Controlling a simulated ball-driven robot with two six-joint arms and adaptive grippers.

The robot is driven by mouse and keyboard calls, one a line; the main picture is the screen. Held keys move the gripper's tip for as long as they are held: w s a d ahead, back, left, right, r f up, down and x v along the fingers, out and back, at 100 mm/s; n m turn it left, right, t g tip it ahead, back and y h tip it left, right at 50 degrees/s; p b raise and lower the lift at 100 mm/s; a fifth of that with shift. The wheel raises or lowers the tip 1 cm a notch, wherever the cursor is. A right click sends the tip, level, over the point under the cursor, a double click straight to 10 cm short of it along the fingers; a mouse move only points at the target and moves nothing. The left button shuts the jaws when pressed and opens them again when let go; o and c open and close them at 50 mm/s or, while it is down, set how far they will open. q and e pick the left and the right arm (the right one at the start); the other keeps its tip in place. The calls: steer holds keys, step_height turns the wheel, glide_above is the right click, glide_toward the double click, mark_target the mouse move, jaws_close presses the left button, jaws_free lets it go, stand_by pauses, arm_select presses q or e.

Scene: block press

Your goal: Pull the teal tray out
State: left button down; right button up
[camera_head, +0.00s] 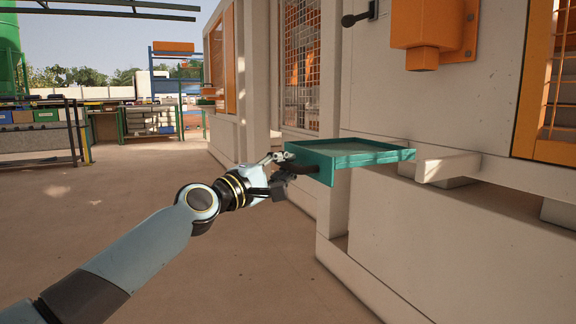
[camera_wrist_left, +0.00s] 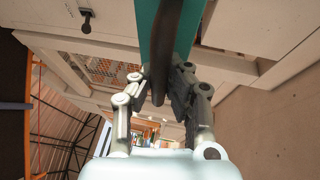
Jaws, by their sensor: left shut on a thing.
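The teal tray (camera_head: 352,161) juts out from the side of the pale machine in the head view, level and with its hollow top facing up. My left gripper (camera_head: 284,170) is at the tray's near left end, shut on the tray's dark handle. In the left wrist view the dark handle (camera_wrist_left: 168,45) runs between the two fingers of my left gripper (camera_wrist_left: 166,98), with a teal strip of the tray (camera_wrist_left: 147,28) behind it. The inside of the tray is seen only at a shallow angle. My right gripper is in neither view.
A pale ledge (camera_head: 447,166) sticks out from the machine just right of the tray. An orange box (camera_head: 427,30) and a dark knob (camera_head: 349,20) are on the wall above. The floor (camera_head: 110,215) to the left is open, with workbenches far back.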

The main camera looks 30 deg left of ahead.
arm_select(q)
steer(key=c, duration=1.3)
jaws_free()
steer(key=v, duration=0.7)
steer(key=shift+s+a, duration=0.1)
steer(key=shift+s, duration=0.15)
